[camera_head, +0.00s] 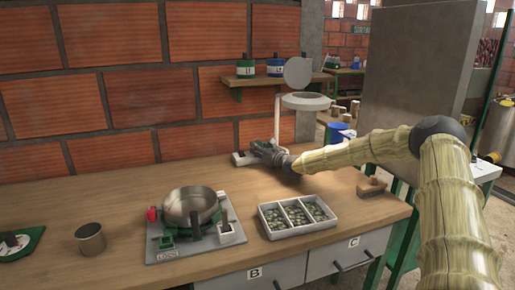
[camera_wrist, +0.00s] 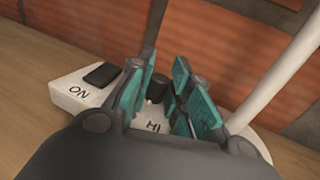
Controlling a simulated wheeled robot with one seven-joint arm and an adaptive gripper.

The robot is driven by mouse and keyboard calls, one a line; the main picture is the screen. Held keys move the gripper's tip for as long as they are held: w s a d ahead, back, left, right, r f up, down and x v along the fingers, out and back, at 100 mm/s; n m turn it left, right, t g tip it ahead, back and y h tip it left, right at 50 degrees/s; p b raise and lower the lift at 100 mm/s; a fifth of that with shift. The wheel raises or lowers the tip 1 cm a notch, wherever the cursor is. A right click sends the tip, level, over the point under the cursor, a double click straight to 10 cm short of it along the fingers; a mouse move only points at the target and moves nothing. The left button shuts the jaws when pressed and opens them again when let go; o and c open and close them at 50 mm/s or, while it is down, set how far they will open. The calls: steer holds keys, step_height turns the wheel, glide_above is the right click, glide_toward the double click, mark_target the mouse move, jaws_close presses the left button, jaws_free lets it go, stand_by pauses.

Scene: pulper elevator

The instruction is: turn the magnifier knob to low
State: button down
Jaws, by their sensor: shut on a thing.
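The magnifier (camera_head: 302,100) stands at the back of the workbench by the brick wall, with a round lens ring and a raised round cover. Its pale base lies low behind my gripper (camera_head: 262,152). In the wrist view, the base (camera_wrist: 75,100) carries a black switch marked ON and the black knob (camera_wrist: 156,88). The letters HI show on the base in front of the knob. My gripper (camera_wrist: 158,95) is shut on the knob, with its teal pads on either side. The knob's pointer and any LOW mark are hidden.
A white tray with three compartments (camera_head: 262,223) stands at the bench's front, right of a metal pan on a green and grey stand (camera_head: 185,247). A metal cup (camera_head: 90,239) is at left. A wooden-handled block (camera_head: 371,187) is at right. The bench's left back (camera_head: 100,195) is clear.

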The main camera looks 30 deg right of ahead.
steer(key=shift+a+r+m+h+p, duration=0.1)
steer(key=shift+r+m+h+p, duration=0.1)
steer(key=shift+m+h+p, duration=1.15)
steer(key=h+p, duration=0.2)
steer(key=p, duration=0.3)
steer(key=shift+m, duration=0.25)
steer(key=m+g+h+p, duration=0.1)
steer(key=m+h+p, duration=0.1)
steer(key=p, duration=1)
steer(key=shift+a+h+p, duration=0.1)
steer(key=shift+h+p, duration=0.25)
steer(key=shift+h, duration=0.4)
steer(key=shift+f+m+g+h+p, duration=0.1)
steer(key=shift+m+g+h+p, duration=0.45)
steer(key=shift+p, duration=2)
steer(key=c, duration=1.3)
jaws_free()
steer(key=shift+a+f, duration=0.1)
steer(key=shift+v, duration=3.7)
